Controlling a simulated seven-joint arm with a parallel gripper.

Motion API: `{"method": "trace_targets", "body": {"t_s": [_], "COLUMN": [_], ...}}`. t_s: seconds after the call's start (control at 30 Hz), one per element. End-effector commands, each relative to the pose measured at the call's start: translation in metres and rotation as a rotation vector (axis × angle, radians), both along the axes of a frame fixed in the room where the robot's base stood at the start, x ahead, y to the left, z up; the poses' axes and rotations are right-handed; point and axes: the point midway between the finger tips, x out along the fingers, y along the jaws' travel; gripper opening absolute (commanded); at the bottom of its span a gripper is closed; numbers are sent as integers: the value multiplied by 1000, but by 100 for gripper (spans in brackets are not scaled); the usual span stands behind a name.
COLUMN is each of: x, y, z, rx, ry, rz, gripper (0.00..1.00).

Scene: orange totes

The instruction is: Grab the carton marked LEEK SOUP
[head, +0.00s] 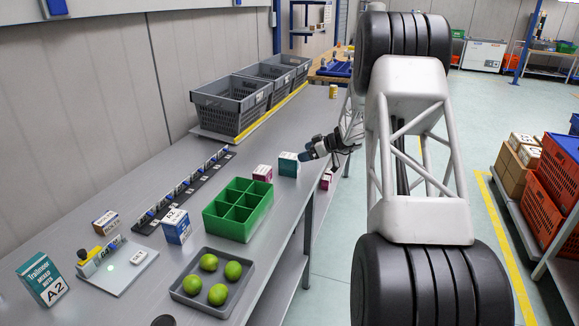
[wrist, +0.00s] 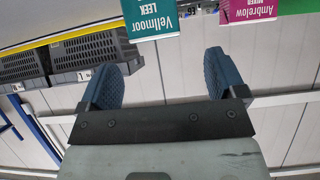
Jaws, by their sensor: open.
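The teal-and-white carton (head: 288,165) stands on the grey bench near its right edge. In the wrist view the carton (wrist: 150,18) reads "Vellmoor LEEK"; the rest of its label is cut off by the top edge. My gripper (head: 308,154) is just to the right of the carton in the head view, reaching in from the aisle side. In the wrist view my gripper (wrist: 166,62) has its two blue fingers wide apart, with nothing between them. The carton is beyond the fingertips, roughly in line with the gap.
A magenta carton (head: 262,173), labelled "Ambrelow" in the wrist view (wrist: 248,10), stands left of the teal one. A green divided box (head: 238,208) and a grey tray of limes (head: 212,311) are nearer. Grey crates (head: 232,103) stand farther back.

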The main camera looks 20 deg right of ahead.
Motion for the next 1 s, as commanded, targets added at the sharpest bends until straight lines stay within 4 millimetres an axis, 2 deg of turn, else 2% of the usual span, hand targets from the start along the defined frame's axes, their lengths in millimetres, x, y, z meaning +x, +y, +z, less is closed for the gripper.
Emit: {"method": "trace_targets", "body": {"t_s": [0.37,0.7,1.0], "x": [1,15,17], "y": [0,14,15], "z": [-1,-11,-12], "rx": [0,0,0], "ry": [-3,-2,-2], "rz": [0,0,0], "gripper": [90,90,90]}}
